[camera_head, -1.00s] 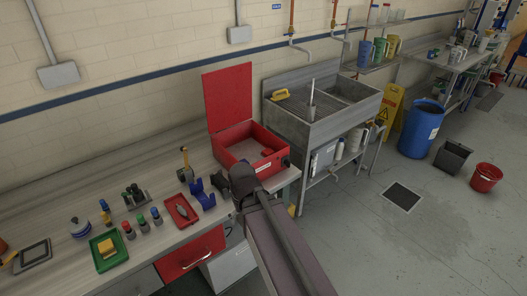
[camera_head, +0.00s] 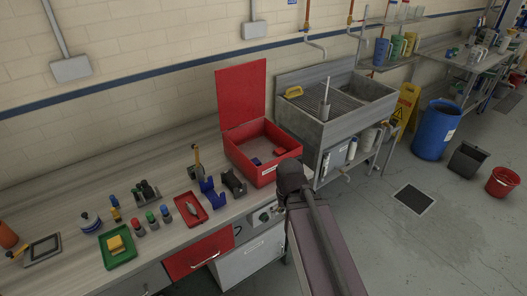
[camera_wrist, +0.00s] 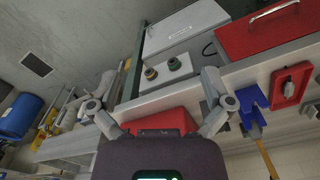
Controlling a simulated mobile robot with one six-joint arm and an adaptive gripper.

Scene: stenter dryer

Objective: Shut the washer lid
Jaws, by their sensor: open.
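The washer is a red box (camera_head: 262,172) on the right end of the bench. Its red lid (camera_head: 241,95) stands open, upright at the back edge. A small dark blue item shows inside it. In the wrist view, part of the red washer body (camera_wrist: 165,122) shows just beyond my gripper's base. My gripper (camera_wrist: 158,92) is open there, with its two grey fingers spread wide and nothing between them. In the head view my dark wrist is in front of the washer's right front corner; the fingers are hidden there. The lid is not seen in the wrist view.
Left of the washer are dark and blue holders (camera_head: 207,192), a red tray (camera_head: 190,209), several bottles and a green tray (camera_head: 118,258). A steel sink (camera_head: 335,105) stands close on the right. A red drawer (camera_head: 198,254) is below the bench.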

